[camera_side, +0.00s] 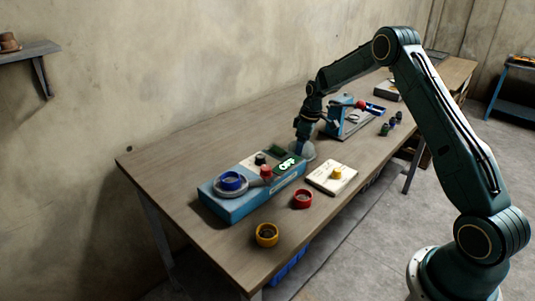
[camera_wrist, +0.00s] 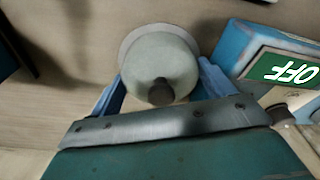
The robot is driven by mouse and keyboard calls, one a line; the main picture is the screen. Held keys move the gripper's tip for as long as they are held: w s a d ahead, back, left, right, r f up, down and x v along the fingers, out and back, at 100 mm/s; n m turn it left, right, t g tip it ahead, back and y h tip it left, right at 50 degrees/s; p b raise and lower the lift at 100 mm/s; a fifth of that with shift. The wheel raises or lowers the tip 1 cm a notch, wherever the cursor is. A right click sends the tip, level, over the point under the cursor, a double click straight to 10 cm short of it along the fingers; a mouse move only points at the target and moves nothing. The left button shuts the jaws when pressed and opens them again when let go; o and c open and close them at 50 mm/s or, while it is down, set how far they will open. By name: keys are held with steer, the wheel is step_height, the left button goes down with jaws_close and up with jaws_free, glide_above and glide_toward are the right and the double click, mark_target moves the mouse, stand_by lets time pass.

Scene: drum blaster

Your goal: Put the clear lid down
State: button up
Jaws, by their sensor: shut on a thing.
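The clear lid (camera_wrist: 158,62) is a pale, see-through dome with a dark knob on top and a wider rim. In the wrist view my gripper (camera_wrist: 161,92) has its blue fingers on both sides of the knob and is shut on the lid. In the side view the lid (camera_side: 301,151) shows below my gripper (camera_side: 300,138), low at the tabletop behind the blue machine. I cannot tell whether its rim touches the table. The blue machine (camera_side: 232,204) has a green sign reading OFF (camera_wrist: 284,70) and a blue ring on its round plate.
A yellow cup (camera_side: 267,235) and a red cup (camera_side: 302,198) stand near the table's front edge. A white board (camera_side: 322,184) with a yellow knob lies beside the machine. Another blue device (camera_side: 346,126) and several small dark objects stand farther back. The table's left part (camera_side: 160,165) is clear.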

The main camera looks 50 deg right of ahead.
mark_target(308, 147)
steer(key=shift+f, duration=0.35)
steer(key=shift+f, duration=0.1)
steer(key=o, duration=0.7)
steer(key=shift+o, duration=0.2)
step_height(308, 147, up, 12)
steer(key=s, duration=0.1)
steer(key=shift+s+d, duration=0.3)
steer(key=shift+d, duration=0.05)
stand_by(0.3)
